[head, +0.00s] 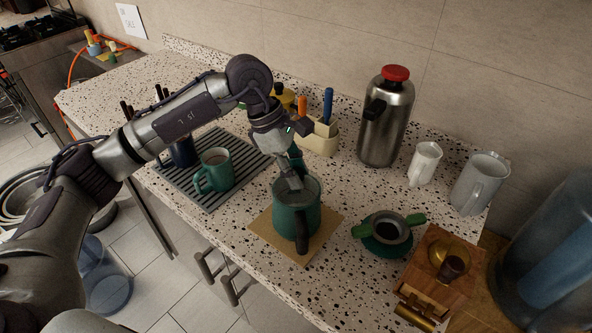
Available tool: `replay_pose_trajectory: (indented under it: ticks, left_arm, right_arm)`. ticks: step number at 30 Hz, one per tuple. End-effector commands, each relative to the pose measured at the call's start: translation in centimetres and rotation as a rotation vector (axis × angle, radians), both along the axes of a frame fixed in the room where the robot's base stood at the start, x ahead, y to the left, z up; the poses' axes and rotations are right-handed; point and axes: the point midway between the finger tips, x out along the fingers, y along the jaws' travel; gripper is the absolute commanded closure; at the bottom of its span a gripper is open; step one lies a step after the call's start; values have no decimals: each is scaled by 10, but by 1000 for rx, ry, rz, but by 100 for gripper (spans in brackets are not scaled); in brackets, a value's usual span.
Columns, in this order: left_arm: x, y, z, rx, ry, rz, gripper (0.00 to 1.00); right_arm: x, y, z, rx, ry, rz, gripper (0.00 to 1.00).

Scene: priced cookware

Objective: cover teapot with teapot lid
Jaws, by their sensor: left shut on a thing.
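The green teapot (296,222) stands upright on a square brown mat (262,233), its dark handle facing the front edge. My left gripper (291,180) comes down from above, at the teapot's top on its back left side. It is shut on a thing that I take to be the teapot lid. The fingers hide much of it, and I cannot tell lid from pot rim. A greyish round surface shows at the pot's top; whether the lid rests on the rim is unclear. My right gripper is not in view.
Green mug (216,170) on a grey ribbed mat (236,142) to the left. Green-handled strainer (388,230) and wooden grinder box (440,266) to the right. Steel flask (387,125), white pitchers (424,163) and a cream utensil holder (319,141) stand behind.

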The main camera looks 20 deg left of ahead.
Motion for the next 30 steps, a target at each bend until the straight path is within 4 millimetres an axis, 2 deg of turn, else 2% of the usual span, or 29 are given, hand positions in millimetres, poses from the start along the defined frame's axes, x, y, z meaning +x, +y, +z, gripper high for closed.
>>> replay_pose_trajectory:
  ticks: [29,30]
  left_arm:
    - [0,0,-7,0,0,0,100]
    - [0,0,-7,0,0,0,66]
  right_arm:
    - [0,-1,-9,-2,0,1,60]
    - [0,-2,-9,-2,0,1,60]
